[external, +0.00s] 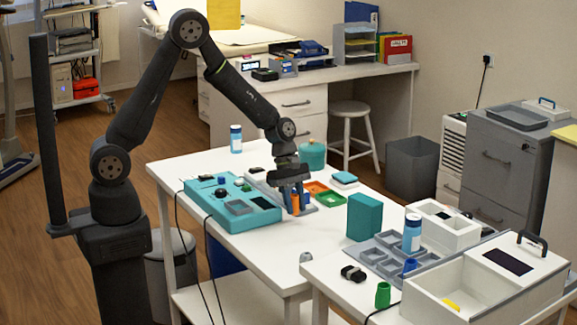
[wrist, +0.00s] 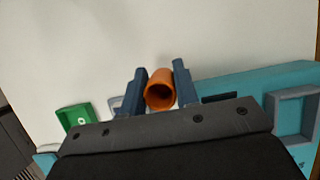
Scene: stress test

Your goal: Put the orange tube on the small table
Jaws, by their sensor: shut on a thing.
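The orange tube (external: 295,204) is between the fingers of my gripper (external: 297,198), over the white table (external: 262,262) beside the teal device. In the wrist view, my gripper (wrist: 160,90) has its two dark blue fingers shut on the tube (wrist: 160,92), whose open round end shows. White tabletop lies beyond it. Whether the tube touches the tabletop is unclear. A second white table (external: 322,272) stands at the front right with several things on it. I cannot tell which table is the small one.
The teal device (external: 262,217) is left of the gripper, with orange and green trays (external: 329,198) just right of it. A teal block (external: 364,217), a grey compartment tray (external: 372,262) and a white box (external: 455,305) are further right. The tabletop's front part is mostly clear.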

